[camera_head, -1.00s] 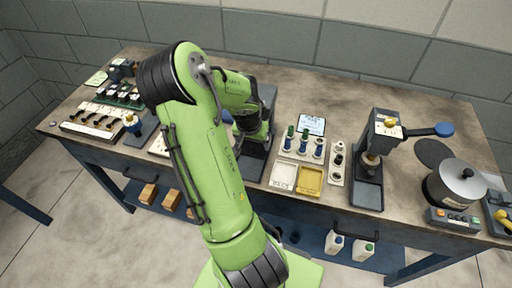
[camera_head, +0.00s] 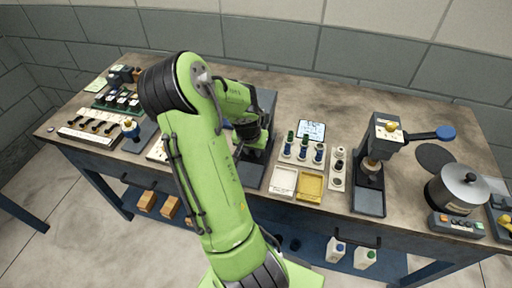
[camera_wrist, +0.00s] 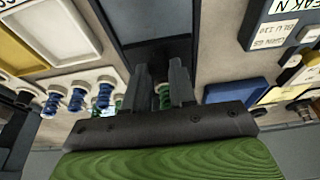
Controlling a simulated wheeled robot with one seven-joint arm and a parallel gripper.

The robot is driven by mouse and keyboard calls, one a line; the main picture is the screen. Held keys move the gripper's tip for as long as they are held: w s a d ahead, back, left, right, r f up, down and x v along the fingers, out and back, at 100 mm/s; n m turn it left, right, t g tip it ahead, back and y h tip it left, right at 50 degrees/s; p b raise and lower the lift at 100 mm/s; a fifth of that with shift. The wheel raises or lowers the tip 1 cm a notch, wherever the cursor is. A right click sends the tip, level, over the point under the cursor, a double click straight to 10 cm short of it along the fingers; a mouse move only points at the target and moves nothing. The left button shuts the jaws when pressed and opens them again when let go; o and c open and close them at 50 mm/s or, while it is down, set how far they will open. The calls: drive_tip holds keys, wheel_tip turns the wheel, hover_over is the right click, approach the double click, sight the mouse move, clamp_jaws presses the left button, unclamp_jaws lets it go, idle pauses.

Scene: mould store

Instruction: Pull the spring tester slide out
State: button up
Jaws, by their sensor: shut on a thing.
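The spring tester (camera_head: 268,98) is a dark grey stand on the bench, partly hidden behind my green arm in the head view. In the wrist view its broad dark face (camera_wrist: 150,22) fills the top middle. The fingers hide most of that part. In the head view the gripper is mostly hidden by my wrist.
Right of the tester stand white and yellow trays (camera_head: 311,187) and a rack of blue and green springs (camera_head: 302,150). A lever press (camera_head: 370,200) and a steel pot (camera_head: 457,187) stand farther right. Switch and part racks (camera_head: 93,125) are at the left. The bench's back is clear.

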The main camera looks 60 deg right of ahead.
drive_tip(key=shift+s+a+b, duration=0.15)
drive_tip(key=shift+a, duration=0.85)
drive_tip(key=shift+s+a+b, duration=0.15)
drive_tip(key=shift+a, duration=0.85)
drive_tip(key=shift+s+a, duration=0.15)
drive_tip(key=shift+a, duration=0.85)
drive_tip(key=shift+s+a, duration=0.15)
drive_tip(key=shift+a, duration=0.85)
drive_tip(key=shift+s+a, duration=0.2)
drive_tip(key=shift+a, duration=1.1)
drive_tip(key=o, duration=1.5)
drive_tip(key=shift+o, duration=0.2)
drive_tip(key=shift+r, duration=0.1)
wheel_tip(320, 180, up, 7)
drive_tip(key=p, duration=0.6)
